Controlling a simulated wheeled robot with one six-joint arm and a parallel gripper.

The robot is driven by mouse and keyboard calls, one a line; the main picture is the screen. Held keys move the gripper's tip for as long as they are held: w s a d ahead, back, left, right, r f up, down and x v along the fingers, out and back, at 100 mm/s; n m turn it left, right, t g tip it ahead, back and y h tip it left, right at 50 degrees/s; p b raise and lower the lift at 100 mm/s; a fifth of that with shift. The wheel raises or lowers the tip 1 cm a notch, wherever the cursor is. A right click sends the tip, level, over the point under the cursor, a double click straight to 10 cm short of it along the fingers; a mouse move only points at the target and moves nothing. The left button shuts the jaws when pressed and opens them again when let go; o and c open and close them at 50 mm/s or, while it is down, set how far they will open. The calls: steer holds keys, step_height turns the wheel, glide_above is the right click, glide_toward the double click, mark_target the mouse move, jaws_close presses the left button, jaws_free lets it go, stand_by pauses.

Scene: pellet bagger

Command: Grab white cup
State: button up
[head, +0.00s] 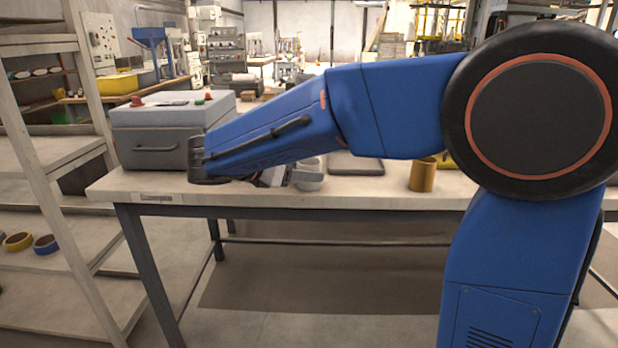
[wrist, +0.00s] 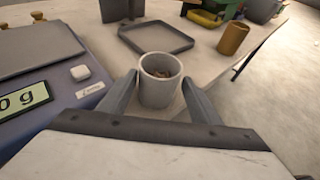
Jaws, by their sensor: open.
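The white cup (wrist: 159,88) stands upright in the wrist view, with some brown pellets inside. My gripper (wrist: 159,80) is open, with one finger on each side of the cup. Small gaps seem to show between the fingers and the cup wall, though contact low down is hard to judge. In the head view the pale cup (head: 308,178) is on the bench, just right of my gripper (head: 272,177), which is largely hidden behind my blue arm.
A scale with a green display (wrist: 25,100) is close on the left. A dark shallow tray (wrist: 183,45) lies behind the cup, and a mustard-brown cup (wrist: 233,39) stands near the bench edge (head: 380,203). A grey machine (head: 150,150) sits at the bench's left end.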

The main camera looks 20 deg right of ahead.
steer(key=shift+x, duration=3.35)
steer(key=shift+w+a, duration=0.1)
steer(key=c, duration=0.9)
steer(key=shift+o, duration=0.2)
